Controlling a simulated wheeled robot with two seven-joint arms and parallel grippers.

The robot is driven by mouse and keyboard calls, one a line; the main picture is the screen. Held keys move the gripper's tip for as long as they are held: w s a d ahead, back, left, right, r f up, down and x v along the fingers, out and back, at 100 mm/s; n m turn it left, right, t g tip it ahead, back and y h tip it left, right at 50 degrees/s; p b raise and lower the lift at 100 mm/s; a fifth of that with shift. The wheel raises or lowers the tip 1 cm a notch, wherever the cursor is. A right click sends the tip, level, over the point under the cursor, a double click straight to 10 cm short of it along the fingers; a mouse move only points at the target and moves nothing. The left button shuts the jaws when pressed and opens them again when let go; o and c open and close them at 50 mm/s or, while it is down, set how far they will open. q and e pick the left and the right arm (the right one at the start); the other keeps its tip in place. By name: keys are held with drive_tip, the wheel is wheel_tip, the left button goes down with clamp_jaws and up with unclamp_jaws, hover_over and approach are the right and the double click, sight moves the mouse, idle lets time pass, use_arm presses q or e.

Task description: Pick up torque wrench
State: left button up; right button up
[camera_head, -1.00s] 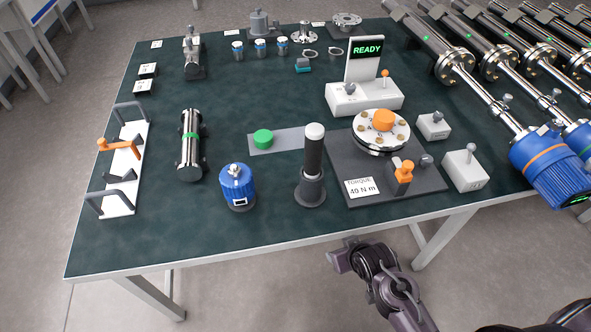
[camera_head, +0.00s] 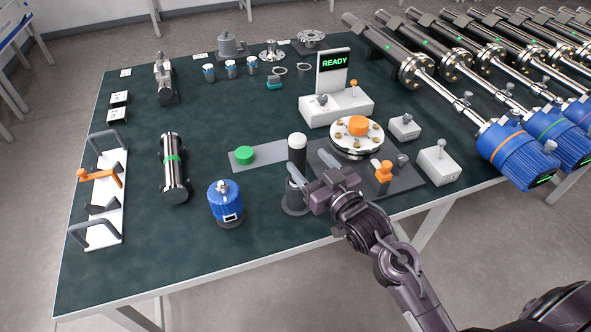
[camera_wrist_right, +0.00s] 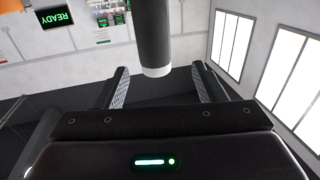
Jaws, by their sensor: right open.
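The torque wrench (camera_head: 298,141) appears to be the upright black cylinder with a white top, standing in a dark round base at the front middle of the table. My right gripper (camera_head: 307,162) is open at the wrench, its fingers pointing toward the back of the table and partly hiding the dark shaft. In the right wrist view the wrench (camera_wrist_right: 154,35) shows between the lines of the two open fingers (camera_wrist_right: 160,70), with its white end near the fingertips. I cannot tell whether a finger touches it. My left gripper is out of view.
A blue cylinder (camera_head: 226,205) and green button (camera_head: 244,154) stand left. The READY display (camera_head: 333,72) is behind. Transmitters (camera_head: 505,145) line the right side.

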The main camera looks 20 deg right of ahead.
sight(302, 152)
drive_tip(key=x, duration=0.2)
drive_tip(key=p+x, duration=0.1)
drive_tip(key=x, duration=0.1)
drive_tip(key=p+x, duration=0.1)
drive_tip(key=x, duration=0.1)
drive_tip(key=shift+w+d+f, duration=0.2)
drive_tip(key=shift+w+f, duration=0.05)
drive_tip(key=shift+w, duration=0.05)
drive_tip(key=shift+w+f, duration=0.1)
drive_tip(key=shift+w, duration=0.25)
drive_tip(key=shift+s, duration=0.1)
drive_tip(key=shift+c, duration=0.2)
drive_tip(key=c, duration=0.9)
drive_tip(key=shift+c, duration=0.8)
